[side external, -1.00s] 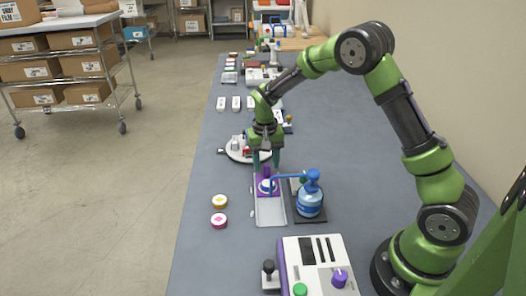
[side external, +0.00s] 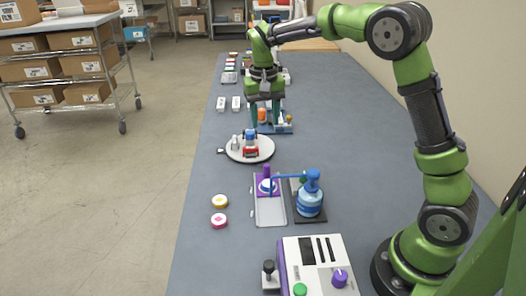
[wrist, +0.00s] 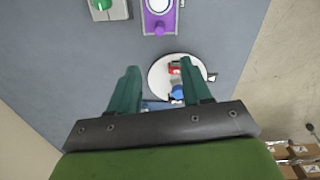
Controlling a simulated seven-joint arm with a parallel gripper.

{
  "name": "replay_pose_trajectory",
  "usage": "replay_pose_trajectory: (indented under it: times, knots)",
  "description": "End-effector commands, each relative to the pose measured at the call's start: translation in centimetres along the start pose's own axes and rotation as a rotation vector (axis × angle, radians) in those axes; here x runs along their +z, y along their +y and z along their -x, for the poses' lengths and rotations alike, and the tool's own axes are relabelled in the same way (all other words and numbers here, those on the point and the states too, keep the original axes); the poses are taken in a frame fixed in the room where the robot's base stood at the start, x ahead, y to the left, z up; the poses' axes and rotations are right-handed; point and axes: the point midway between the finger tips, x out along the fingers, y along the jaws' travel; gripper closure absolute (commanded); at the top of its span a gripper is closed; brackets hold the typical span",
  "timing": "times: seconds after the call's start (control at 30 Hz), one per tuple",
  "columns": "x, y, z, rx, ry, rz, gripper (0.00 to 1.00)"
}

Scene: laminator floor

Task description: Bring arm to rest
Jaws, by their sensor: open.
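My gripper (side external: 265,116) is above the far half of the grey table (side external: 350,150), beyond the round white plate. Its two teal fingers are apart, and I see nothing held between them in the wrist view (wrist: 158,92). In the side view an orange item shows between or behind the fingers, with a blue stand partly hidden there. My arm is raised and reaches over the table from the right.
The round white plate (side external: 233,153) holds small red, white and blue items. Nearer are a tray (side external: 270,211), a blue pump bottle (side external: 310,200), two round pucks (side external: 219,221) and a white machine (side external: 312,250). The table's right side is largely clear.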

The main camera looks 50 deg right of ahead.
Motion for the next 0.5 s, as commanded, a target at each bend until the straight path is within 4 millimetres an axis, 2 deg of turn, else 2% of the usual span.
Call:
replay_pose_trajectory:
  times: [0.17,0.27,0.37,0.5]
  knots:
    - [-0.2,0.0,0.0,-0.002,0.009,0.008,0.52]
    - [0.3,0.0,-1.3,-0.008,0.006,0.033,0.52]
    - [2.1,0.4,-1.1,-0.049,0.019,0.066,0.52]
    - [6.0,1.1,0.9,-0.14,0.073,0.118,0.52]
